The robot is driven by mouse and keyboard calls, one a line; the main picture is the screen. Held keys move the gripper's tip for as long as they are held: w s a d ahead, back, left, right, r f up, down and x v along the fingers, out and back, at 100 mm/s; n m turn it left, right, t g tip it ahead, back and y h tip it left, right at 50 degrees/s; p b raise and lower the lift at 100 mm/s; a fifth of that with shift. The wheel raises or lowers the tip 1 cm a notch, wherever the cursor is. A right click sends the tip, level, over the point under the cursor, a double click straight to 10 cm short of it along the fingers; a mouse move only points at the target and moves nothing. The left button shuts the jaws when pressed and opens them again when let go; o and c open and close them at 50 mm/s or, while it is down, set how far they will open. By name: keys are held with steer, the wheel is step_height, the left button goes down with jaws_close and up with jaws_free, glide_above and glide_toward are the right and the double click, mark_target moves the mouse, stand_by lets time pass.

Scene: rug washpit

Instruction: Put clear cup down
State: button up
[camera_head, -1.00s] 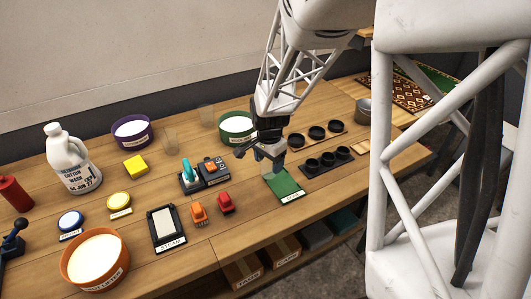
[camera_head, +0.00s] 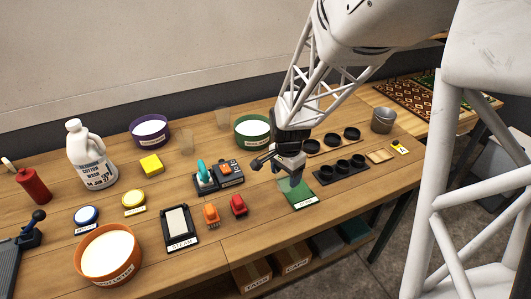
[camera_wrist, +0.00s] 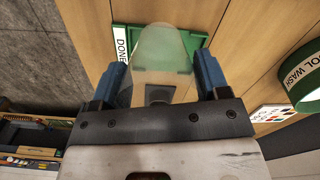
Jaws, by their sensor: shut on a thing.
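My gripper (camera_head: 292,174) points down over a green mat (camera_head: 300,199) near the front of the workbench. In the wrist view, its blue fingers (camera_wrist: 160,72) are shut on a clear cup (camera_wrist: 160,46), one finger on each side. The green mat (camera_wrist: 190,50), with a white label reading "DONE", shows behind and through the cup. In the head view the gripper mostly hides the held cup. I cannot tell whether the cup touches the mat.
A black holder with dark round cups (camera_head: 341,172) stands just right of the mat. A green tub (camera_head: 253,132) stands behind. A metal bucket (camera_head: 382,120) is farther right.

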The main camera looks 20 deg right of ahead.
steer(key=shift+w, duration=0.1)
steer(key=w+d, duration=0.9)
steer(key=w, duration=0.4)
steer(key=w+d+r+n, duration=0.1)
steer(key=w+d, duration=0.8)
steer(key=w, duration=0.4)
steer(key=shift+w+r, duration=0.15)
steer(key=shift+w, duration=0.1)
steer(key=w+d, duration=0.2)
steer(key=w, duration=0.3)
steer(key=w+d+f, duration=0.1)
steer(key=w+d, duration=0.1)
steer(key=w, duration=0.2)
steer(key=w+d, duration=0.2)
steer(key=w, duration=0.3)
steer(key=shift+w+d+f, duration=0.15)
steer(key=shift+w+f, duration=0.1)
steer(key=shift+w, duration=0.1)
steer(key=shift+f, duration=1.8)
